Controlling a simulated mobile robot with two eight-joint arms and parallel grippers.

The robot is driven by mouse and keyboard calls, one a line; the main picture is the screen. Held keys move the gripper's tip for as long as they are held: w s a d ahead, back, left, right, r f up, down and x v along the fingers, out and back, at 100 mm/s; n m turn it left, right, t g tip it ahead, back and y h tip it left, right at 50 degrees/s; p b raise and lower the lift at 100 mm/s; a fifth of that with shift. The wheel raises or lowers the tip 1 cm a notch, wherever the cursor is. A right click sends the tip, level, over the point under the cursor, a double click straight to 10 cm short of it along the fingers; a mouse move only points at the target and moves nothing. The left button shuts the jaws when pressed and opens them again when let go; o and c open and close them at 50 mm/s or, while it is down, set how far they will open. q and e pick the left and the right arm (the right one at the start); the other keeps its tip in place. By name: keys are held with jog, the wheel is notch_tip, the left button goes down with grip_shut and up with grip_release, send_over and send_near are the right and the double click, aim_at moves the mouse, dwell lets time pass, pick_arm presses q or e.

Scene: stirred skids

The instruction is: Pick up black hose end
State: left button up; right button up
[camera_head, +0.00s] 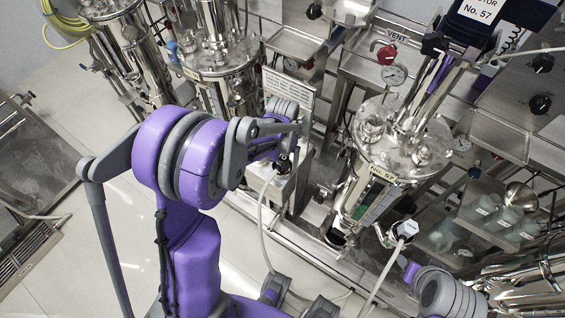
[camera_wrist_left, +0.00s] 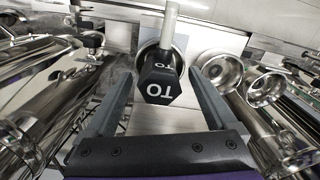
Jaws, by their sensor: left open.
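The black hose end (camera_head: 283,164), with a pale hose hanging from it, sits by a small steel block in the middle of the head view. My left gripper (camera_head: 284,149) is at the hose end. In the wrist view its two fingers (camera_wrist_left: 160,98) are apart, one on each side of the cap, with gaps showing. My right arm shows at the lower right; its fingers are not clear.
A white-capped hose end (camera_head: 407,229) stands right of centre near my right arm. More steel vessels (camera_head: 215,60) stand at the upper left. Open tiled floor (camera_head: 105,200) lies left.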

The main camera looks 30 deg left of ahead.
pick_arm(q)
jog(key=shift+c, duration=0.2)
grip_shut()
jog(key=shift+r, duration=0.15)
